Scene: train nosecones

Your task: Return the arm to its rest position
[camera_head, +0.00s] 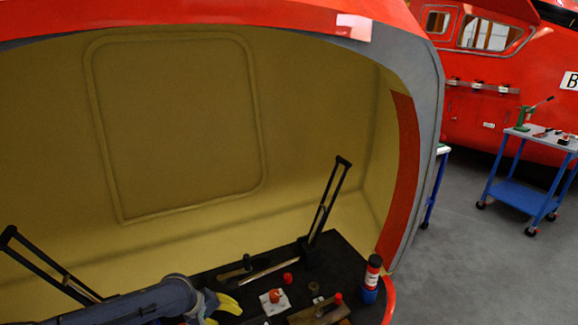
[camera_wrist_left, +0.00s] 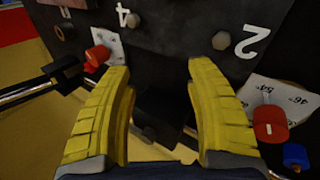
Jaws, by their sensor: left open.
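My left arm (camera_head: 160,300) comes in from the lower left in the head view. Its left gripper (camera_head: 222,302) has yellow fingers and is at the bottom edge, close to the dark work surface (camera_head: 340,252). In the left wrist view the left gripper (camera_wrist_left: 165,85) shows two yellow ribbed fingers spread wide, with nothing between them. Behind the fingers is a dark panel (camera_wrist_left: 170,50) with white numbers. My right gripper is in neither view.
Red-capped parts (camera_head: 275,296) and a red-and-blue bottle (camera_head: 371,278) stand on the dark surface. A black upright frame (camera_head: 325,205) rises at its back. The yellow-walled red nosecone shell (camera_head: 180,130) encloses the space. A blue cart (camera_head: 525,195) stands outside at right.

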